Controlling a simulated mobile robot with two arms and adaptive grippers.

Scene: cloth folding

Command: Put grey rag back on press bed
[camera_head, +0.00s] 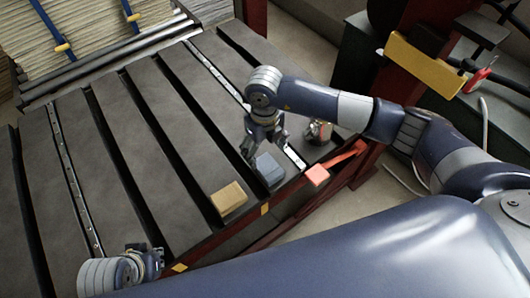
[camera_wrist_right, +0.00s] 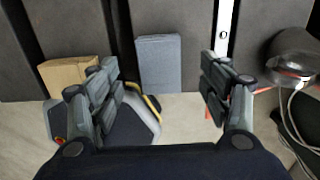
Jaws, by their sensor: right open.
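The grey rag (camera_head: 269,169) is a flat blue-grey folded block near the front edge of the dark slatted press bed (camera_head: 160,100). In the right wrist view the rag (camera_wrist_right: 158,64) lies between the spread fingers in the picture, close to the bed's edge. My right gripper (camera_head: 264,146) is open, pointing down, just behind and above the rag; I see no contact. My left gripper (camera_head: 150,262) is at the bed's lower left corner, apart from the rag; its jaws are too unclear to read.
A tan block (camera_head: 228,198) lies left of the rag on the bed edge. A red-orange block (camera_head: 317,175) and a shiny metal object (camera_head: 319,131) are to the right. Dark gaps and metal strips run along the bed. Stacked sheets (camera_head: 95,28) stand at the back.

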